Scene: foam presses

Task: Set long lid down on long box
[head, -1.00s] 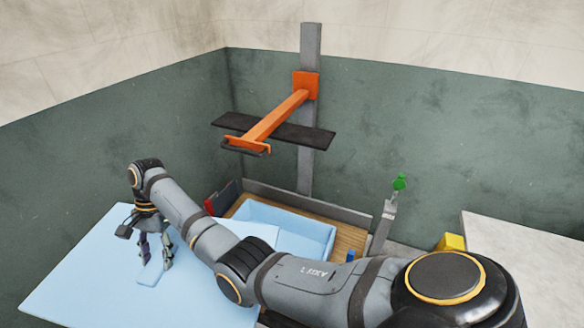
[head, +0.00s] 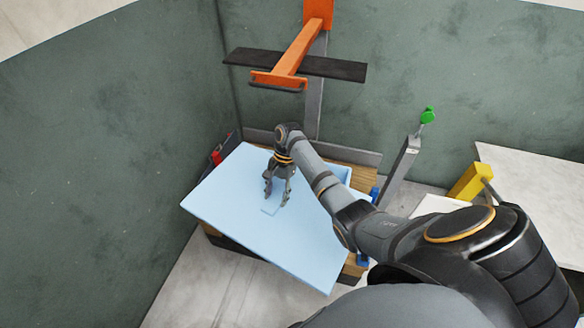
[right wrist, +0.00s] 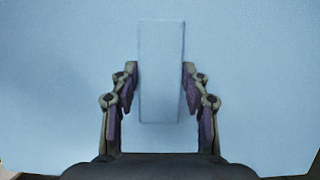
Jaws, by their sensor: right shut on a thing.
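The long lid (head: 250,225) is a wide flat light-blue panel with a raised grip bar in its middle. My right gripper (head: 277,203) is shut on that bar; in the right wrist view the fingers (right wrist: 160,92) press on both sides of the bar (right wrist: 161,60). The lid is over the long box (head: 346,173), a light-blue box, and hides most of it; only part of the box shows at the lid's right. The lid looks askew to the box, its near end sticking out toward me. Whether they touch is unclear. My left gripper is out of view.
The box stands on a wooden-topped press base (head: 358,180) with a grey back rail (head: 350,152). An orange press arm (head: 299,48) with a black bar (head: 335,67) hangs above. A grey post with a green knob (head: 428,115) and a yellow block (head: 468,182) stand to the right.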

